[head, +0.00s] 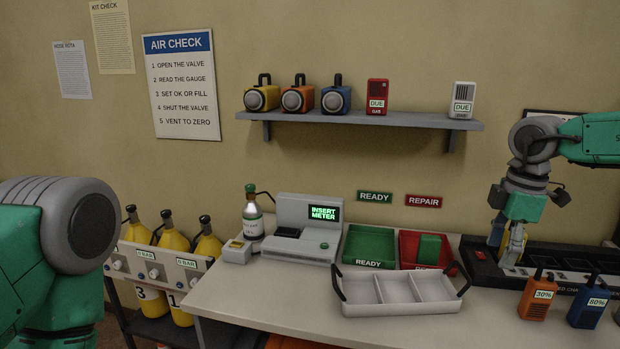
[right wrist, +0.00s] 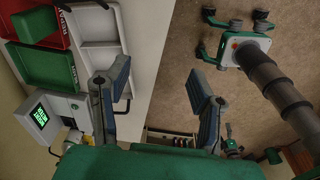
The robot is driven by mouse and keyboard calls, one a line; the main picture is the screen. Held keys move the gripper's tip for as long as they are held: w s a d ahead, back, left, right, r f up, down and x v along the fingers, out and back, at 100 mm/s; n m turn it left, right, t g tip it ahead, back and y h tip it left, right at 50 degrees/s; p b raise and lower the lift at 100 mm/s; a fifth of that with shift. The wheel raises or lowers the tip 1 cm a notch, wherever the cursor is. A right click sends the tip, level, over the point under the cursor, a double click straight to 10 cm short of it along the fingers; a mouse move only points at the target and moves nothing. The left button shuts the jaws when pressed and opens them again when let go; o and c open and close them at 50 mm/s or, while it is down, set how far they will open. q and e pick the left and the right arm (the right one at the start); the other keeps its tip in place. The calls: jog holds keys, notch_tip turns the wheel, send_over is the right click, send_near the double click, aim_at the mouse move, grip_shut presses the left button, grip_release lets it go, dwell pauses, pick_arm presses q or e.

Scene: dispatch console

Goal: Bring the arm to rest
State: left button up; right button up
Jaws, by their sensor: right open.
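My right arm (head: 595,138) comes in from the right in the head view, bent at its grey joint. Its gripper (head: 512,248) hangs down in front of the black charging unit at the right of the bench. In the right wrist view my right gripper (right wrist: 158,82) is open, its two fingers wide apart with nothing between them. The bench edge and brown floor show behind the fingers. Part of my left arm (head: 75,225) shows at the left edge of the head view; its gripper is out of view.
The charging unit (head: 482,268) has radios in front of it, an orange one (head: 537,297) and a blue one (head: 588,302). A white three-part tray (head: 400,308) lies before the green READY tray (head: 348,247) and red tray (head: 408,238). A meter station (head: 290,246) stands left.

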jog(key=s+a+f+n+t+h+b, duration=0.1)
jog(key=s+f+n+t+h+b, duration=0.2)
jog(key=f+n, duration=1.25)
jog(key=s+a+f+n+t+h+b, duration=0.1)
jog(key=s+f+n+h+b, duration=0.3)
jog(key=f+n, duration=1.1)
jog(key=s+a+f+n+y+b, duration=0.2)
jog(key=s+f+n, duration=0.4)
jog(key=s+n, duration=0.15)
jog(key=s+a+f+n+y+b, duration=0.2)
jog(key=s+a+f+n, duration=0.1)
jog(key=s+f+n, duration=0.4)
pick_arm(q)
notch_tip(320, 180, down, 13)
jog(key=b, duration=0.2)
jog(key=shift+s, duration=0.25)
pick_arm(e)
jog(key=s+f+n+g+y, duration=0.2)
jog(key=s+f+n+g, duration=0.1)
jog(key=s+n, duration=0.9)
jog(key=s, duration=0.2)
jog(key=shift+s+a+g, duration=0.2)
jog(key=shift+s+g, duration=0.2)
